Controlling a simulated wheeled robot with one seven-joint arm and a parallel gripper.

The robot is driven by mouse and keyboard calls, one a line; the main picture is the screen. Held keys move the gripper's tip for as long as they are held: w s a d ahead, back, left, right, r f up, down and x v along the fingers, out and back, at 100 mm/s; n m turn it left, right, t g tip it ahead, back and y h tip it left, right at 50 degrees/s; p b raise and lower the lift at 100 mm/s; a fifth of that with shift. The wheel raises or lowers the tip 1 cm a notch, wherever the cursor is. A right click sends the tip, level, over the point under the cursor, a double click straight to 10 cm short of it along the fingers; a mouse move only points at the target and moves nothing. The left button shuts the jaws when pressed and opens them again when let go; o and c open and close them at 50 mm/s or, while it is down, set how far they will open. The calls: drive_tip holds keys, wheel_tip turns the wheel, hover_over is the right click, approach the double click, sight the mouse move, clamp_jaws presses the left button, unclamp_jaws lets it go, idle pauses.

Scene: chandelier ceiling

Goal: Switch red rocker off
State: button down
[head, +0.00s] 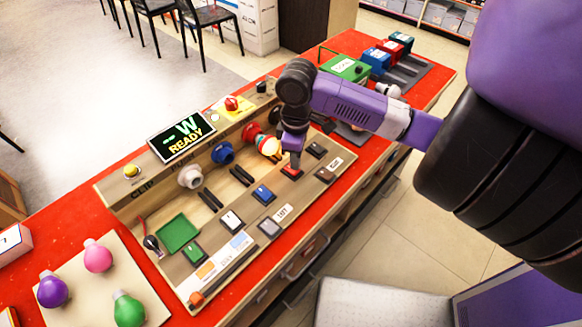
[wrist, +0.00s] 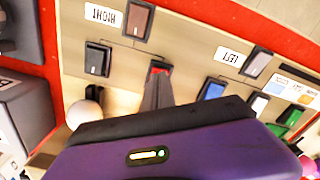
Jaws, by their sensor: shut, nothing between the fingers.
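The red rocker (head: 291,172) sits on the wooden control board (head: 222,258), in the row between the blue rocker (head: 263,194) and a dark rocker (head: 316,150). In the wrist view the red rocker (wrist: 160,67) shows at the tip of my gripper, partly hidden by the fingers. My gripper (head: 294,163) is shut and empty, pointing down with its fingertips at the red rocker. I cannot tell whether they touch it. Which way the rocker is tilted is hidden.
A "READY" screen (head: 181,137) stands at the back. Loose coloured bulbs lie on a board at left.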

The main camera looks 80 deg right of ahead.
drive_tip(key=shift+f+b, duration=0.75)
drive_tip(key=shift+f, duration=0.25)
idle(0.8)
drive_tip(key=shift+r, duration=0.1)
drive_tip(key=shift+r+p, duration=2.85)
drive_tip(key=shift+r, duration=0.65)
